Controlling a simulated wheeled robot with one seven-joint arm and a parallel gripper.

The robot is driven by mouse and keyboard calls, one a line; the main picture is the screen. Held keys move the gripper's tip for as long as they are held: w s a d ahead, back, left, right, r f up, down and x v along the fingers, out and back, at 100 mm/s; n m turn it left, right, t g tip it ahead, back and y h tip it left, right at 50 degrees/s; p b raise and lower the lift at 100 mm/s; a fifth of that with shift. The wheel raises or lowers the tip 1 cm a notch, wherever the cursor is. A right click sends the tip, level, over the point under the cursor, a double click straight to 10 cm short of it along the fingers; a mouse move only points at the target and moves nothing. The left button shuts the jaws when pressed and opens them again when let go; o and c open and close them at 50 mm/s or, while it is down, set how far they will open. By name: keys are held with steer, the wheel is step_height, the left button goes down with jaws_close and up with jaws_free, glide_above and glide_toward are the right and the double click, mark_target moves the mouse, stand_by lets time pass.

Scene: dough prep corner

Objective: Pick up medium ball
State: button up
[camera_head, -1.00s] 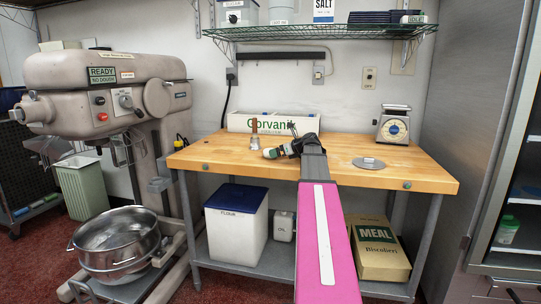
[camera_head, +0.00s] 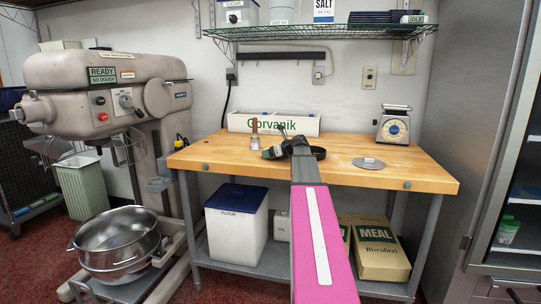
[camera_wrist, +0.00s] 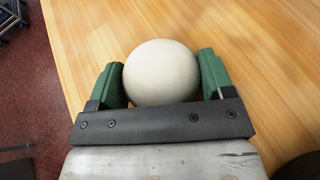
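One pale, off-white ball (camera_wrist: 162,75) shows in the wrist view, between the two green fingers of my gripper (camera_wrist: 164,62). Both fingers meet its sides with no visible gap. The wooden bench top (camera_wrist: 255,50) lies beyond it; I cannot tell whether the ball still touches the wood. In the head view my gripper (camera_head: 272,152) is low over the left middle of the bench, and the ball is hidden there. No other ball is in view to compare its size with.
A wooden-handled scraper (camera_head: 254,140) stands just left of my gripper. Behind is a white Gorvanik box (camera_head: 240,123). A grey disc (camera_head: 368,163) and a scale (camera_head: 394,126) are on the right. The wire shelf (camera_head: 320,32) hangs above. The bench's front right is clear.

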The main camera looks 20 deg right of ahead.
steer(key=shift+r, duration=0.15)
steer(key=shift+r, duration=0.6)
step_height(320, 180, up, 2)
steer(key=shift+r, duration=0.25)
steer(key=a+r, duration=0.7)
steer(key=a, duration=0.4)
steer(key=shift+s+a, duration=0.25)
steer(key=shift+a, duration=0.1)
step_height(320, 180, up, 5)
